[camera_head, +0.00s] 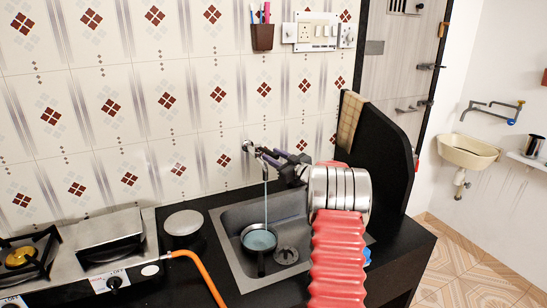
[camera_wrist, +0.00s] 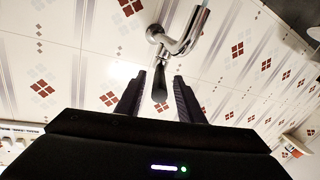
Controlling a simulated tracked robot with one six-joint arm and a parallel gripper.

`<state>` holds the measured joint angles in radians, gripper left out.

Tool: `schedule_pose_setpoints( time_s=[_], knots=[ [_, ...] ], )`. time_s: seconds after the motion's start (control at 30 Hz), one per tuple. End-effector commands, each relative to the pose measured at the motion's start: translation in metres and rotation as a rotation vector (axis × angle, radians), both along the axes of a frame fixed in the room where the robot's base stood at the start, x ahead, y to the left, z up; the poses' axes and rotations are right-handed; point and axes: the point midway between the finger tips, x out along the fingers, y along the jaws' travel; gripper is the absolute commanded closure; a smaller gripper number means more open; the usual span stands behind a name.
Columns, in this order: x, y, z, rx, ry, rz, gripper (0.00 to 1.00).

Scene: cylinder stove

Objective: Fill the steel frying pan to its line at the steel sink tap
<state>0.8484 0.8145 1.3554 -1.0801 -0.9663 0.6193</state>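The frying pan (camera_head: 247,251) sits in the steel sink (camera_head: 231,217), its dark handle pointing toward the front. A thin stream of water falls from the wall tap (camera_head: 252,148) into it, and bluish water covers its bottom. The fill line cannot be made out. My gripper (camera_head: 268,156) is up at the tap. In the wrist view the chrome tap (camera_wrist: 186,38) is ahead, and its dark lever (camera_wrist: 160,84) shows between the two fingers. The fingers are apart, with a gap on each side of the lever.
A stove (camera_head: 110,240) with an orange hose (camera_head: 200,272) is at left, beside a round lidded item (camera_head: 183,222). A black partition (camera_head: 378,150) stands right of the sink. A beige basin (camera_head: 467,152) hangs on the far right wall. Open tiled floor lies at right.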

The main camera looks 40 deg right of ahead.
Motion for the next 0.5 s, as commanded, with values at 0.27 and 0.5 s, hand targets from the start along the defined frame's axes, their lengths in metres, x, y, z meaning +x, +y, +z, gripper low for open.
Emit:
schedule_pose_setpoints(
  time_s=[0.27,0.5],
  knots=[
    [0.0024,0.0001,0.0001,0.001,0.000,0.000,0.65],
    [0.0022,0.0001,0.0002,0.000,0.000,0.000,0.79]
  ],
)
